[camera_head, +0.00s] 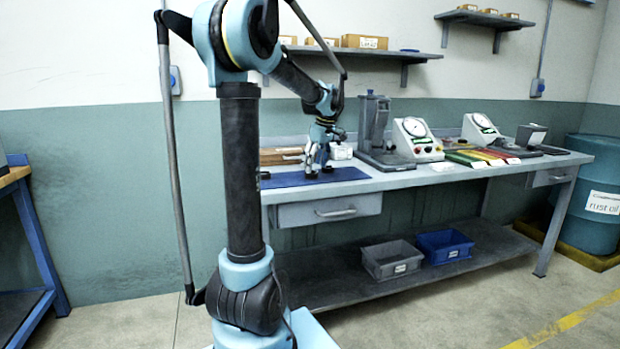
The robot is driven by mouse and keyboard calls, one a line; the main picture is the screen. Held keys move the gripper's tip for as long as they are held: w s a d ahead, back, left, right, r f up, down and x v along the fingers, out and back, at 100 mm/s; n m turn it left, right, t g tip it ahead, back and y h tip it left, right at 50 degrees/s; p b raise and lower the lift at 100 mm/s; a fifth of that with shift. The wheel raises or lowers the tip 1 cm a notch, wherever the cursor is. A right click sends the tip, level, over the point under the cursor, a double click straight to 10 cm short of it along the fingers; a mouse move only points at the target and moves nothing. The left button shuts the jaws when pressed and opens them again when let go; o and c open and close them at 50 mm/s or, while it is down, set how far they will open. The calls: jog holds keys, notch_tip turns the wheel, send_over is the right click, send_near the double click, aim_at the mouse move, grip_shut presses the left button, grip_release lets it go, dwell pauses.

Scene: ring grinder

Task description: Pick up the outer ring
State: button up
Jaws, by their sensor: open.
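My gripper (319,171) points down over the blue mat (345,174) at the left part of the grey workbench (425,176). Its fingers are open, with the tips at or just above the mat. I cannot make out the outer ring; it is too small to tell or hidden by the gripper and arm. I cannot tell whether anything stands between the fingers.
A brown box (280,156) lies behind the mat. A grey stand (374,128), two dial gauges (414,129) and coloured trays (470,158) stand to the right. Grey (391,262) and blue bins (445,246) sit on the lower shelf. A wall shelf (385,54) hangs above.

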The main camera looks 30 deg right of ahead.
aim_at(311, 175)
jog(key=shift+x, duration=1.6)
jog(key=shift+r, duration=0.1)
jog(key=c, duration=1.2)
